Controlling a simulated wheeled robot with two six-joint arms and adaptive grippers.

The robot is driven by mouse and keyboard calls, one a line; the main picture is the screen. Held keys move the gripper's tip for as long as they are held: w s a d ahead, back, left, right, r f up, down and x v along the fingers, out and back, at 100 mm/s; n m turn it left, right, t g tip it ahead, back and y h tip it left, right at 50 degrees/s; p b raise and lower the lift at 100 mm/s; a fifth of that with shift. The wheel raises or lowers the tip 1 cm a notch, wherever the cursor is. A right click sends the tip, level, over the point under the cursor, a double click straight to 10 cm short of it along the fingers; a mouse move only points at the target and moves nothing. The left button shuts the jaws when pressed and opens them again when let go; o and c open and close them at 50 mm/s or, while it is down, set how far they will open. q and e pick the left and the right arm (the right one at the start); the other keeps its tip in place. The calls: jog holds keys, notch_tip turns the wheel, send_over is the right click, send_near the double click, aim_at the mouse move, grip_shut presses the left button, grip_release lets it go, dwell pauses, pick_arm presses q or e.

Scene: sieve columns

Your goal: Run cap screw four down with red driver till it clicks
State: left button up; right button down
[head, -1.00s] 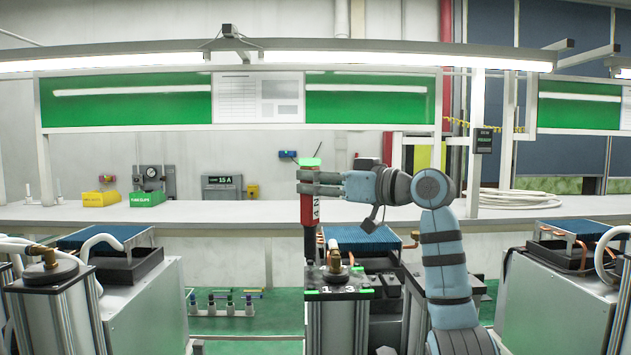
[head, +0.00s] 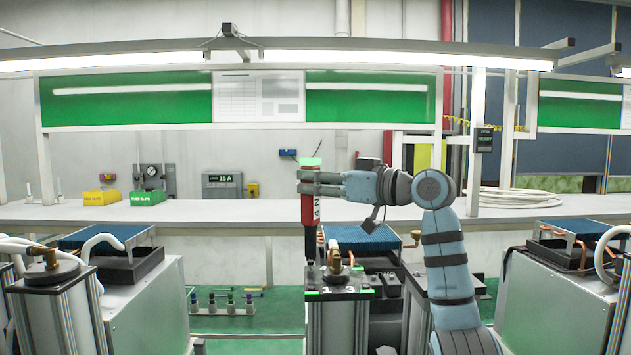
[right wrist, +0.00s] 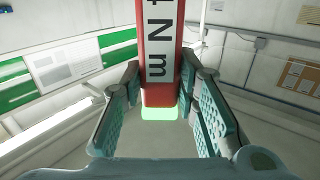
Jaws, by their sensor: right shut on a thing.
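The red driver (head: 309,212) stands upright, with a green top and a dark shaft pointing down at the far left corner of the black column top (head: 340,287). My right gripper (head: 308,184) is shut around its upper body from the right. In the right wrist view, the fingers (right wrist: 168,100) hold the red body (right wrist: 160,75), marked "Nm", on both sides, and its green end glows. The driver's tip is at the column's corner; the cap screw under it is too small to make out. My left gripper is not in view.
A brass fitting (head: 335,258) rises from the column's middle, just right of the driver shaft. Similar columns stand left (head: 52,275) and right. Behind are a small rack of screws or bits (head: 222,306), yellow (head: 101,198) and green bins (head: 147,198) and a long bench.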

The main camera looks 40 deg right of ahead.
dwell(0.3)
jog(key=shift+f+b, duration=0.65)
jog(key=shift+f, duration=0.3)
dwell(0.6)
jog(key=shift+f, duration=0.45)
dwell(1.1)
notch_tip(320, 180, up, 6)
jog(key=p, duration=0.5)
jog(key=shift+f, duration=0.45)
